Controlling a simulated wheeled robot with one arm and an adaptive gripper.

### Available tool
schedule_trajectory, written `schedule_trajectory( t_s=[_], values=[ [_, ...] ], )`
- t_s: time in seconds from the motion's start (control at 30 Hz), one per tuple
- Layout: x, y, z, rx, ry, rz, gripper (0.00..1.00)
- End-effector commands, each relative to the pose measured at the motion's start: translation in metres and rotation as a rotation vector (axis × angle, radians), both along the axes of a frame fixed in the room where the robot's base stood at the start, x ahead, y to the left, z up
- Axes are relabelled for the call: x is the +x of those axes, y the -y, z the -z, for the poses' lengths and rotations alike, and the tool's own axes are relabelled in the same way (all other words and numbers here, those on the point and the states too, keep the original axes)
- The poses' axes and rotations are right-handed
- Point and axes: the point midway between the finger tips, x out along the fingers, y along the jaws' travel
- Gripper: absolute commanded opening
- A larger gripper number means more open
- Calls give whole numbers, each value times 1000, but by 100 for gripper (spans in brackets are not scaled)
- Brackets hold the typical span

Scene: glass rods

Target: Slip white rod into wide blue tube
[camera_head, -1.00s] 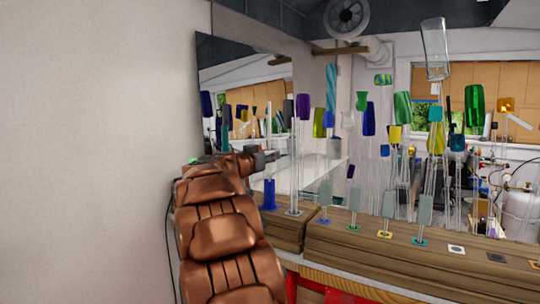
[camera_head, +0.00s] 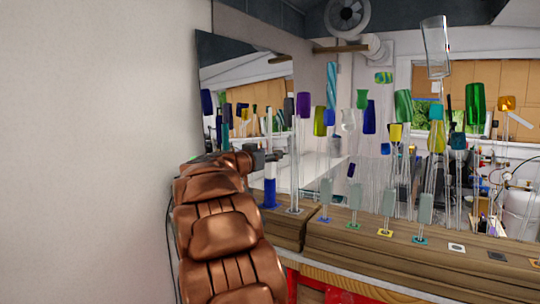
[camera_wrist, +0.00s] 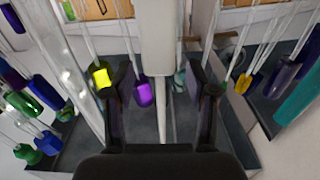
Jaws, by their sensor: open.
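The blue tube (camera_head: 269,193) stands upright on the wooden bench at the left end of the row. A white rod-like piece (camera_head: 270,170) shows directly above it, in line with it; I cannot tell how deep it sits in the tube. The blue tube is not clearly seen in the wrist view.
A clear upright rod on a base (camera_head: 294,180) stands close to the right. Coloured glass pieces on thin rods crowd behind. A plain wall fills the left.

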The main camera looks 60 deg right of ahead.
Motion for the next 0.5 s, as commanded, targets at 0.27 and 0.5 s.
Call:
schedule_trajectory(
  t_s=[0.27, 0.5],
  values=[
    [-1, -41, 0, 1, 0, -3, 57],
    [-3, -78, -1, 0, 1, -4, 57]
  ],
)
